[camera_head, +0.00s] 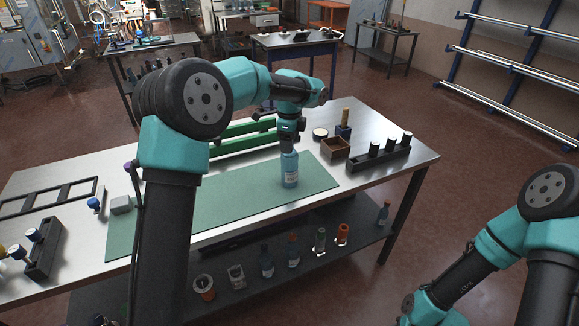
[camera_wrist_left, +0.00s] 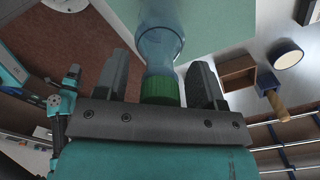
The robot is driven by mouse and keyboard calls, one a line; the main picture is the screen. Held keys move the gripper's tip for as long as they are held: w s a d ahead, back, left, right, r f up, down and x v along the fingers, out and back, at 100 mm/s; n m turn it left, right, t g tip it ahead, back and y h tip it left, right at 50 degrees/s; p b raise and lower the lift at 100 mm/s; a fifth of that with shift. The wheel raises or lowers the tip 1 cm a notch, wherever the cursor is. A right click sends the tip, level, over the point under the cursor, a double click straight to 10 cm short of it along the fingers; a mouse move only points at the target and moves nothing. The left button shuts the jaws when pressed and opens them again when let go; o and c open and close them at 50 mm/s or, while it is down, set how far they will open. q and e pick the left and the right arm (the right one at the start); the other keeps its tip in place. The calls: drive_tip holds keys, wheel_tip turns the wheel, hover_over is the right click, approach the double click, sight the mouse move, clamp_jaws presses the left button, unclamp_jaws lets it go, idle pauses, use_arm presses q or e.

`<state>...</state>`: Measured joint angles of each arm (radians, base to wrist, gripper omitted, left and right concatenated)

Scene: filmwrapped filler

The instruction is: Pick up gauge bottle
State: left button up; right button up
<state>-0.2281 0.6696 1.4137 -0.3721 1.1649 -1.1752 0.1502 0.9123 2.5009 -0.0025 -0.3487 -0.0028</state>
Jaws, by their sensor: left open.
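A blue, see-through bottle (camera_head: 290,170) with a pale label, which I take as the gauge bottle, stands upright on the green mat (camera_head: 235,200). My left gripper (camera_head: 288,146) is directly above it, pointing down, and hides its top in the head view. In the left wrist view the bottle (camera_wrist_left: 160,48) has a green ribbed cap, which lies between the two fingers of my left gripper (camera_wrist_left: 158,80). The jaws are open, with gaps on both sides of the cap. My right arm shows at the lower right, its gripper out of the frame.
Right of the mat on the metal table (camera_head: 50,183) are a brown box (camera_head: 335,148), a round white-topped item (camera_head: 320,134), a wooden-handled tool (camera_head: 344,128) and a black rack (camera_head: 380,155). Green rails (camera_head: 240,137) lie behind the mat. Several bottles and cups stand on the lower shelf.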

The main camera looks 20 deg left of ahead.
use_arm(q)
clamp_jaws()
idle(0.5)
drive_tip(key=shift+r, duration=0.1)
drive_tip(key=shift+r, duration=1.6)
drive_tip(key=s+d, duration=0.2)
drive_tip(key=s, duration=0.5)
drive_tip(key=s+d+r, duration=0.1)
drive_tip(key=s+d, duration=0.1)
drive_tip(key=s, duration=0.6)
drive_tip(key=shift+s+d+r, duration=0.2)
drive_tip(key=shift+s+r, duration=0.05)
drive_tip(key=shift+r, duration=0.05)
